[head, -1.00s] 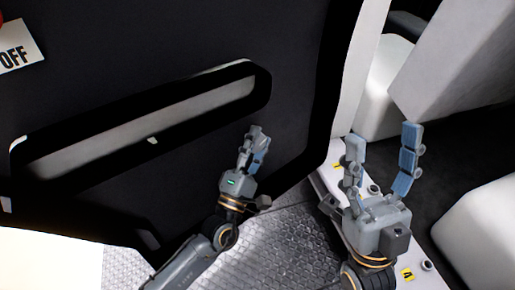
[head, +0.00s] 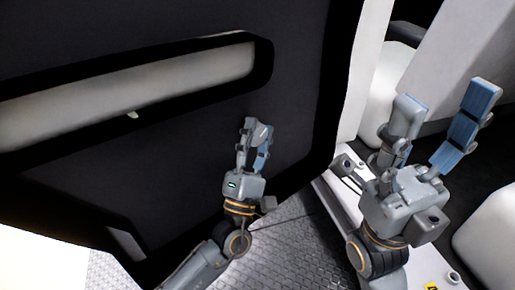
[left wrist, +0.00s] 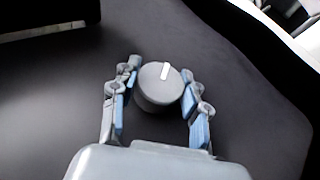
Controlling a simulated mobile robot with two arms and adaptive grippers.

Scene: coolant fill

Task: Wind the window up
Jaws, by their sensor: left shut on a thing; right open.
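A round dark grey knob (left wrist: 158,88) with a white pointer mark stands on the black door panel (head: 300,75). In the left wrist view it sits between the two fingers of my left gripper (left wrist: 160,95), its mark pointing up and slightly right. In the head view my left gripper (head: 255,133) is against the panel, shut on the knob, and its fingers mostly hide the knob. My right gripper (head: 443,112) is open and empty, off to the right of the door. The window glass cannot be made out in either view.
A long pale slot (head: 130,85) with a thick black rim runs across the door above left of my left gripper. Textured metal flooring (head: 290,235) lies below. A white sill (head: 335,200) and pale seat-like blocks (head: 490,235) are at the right.

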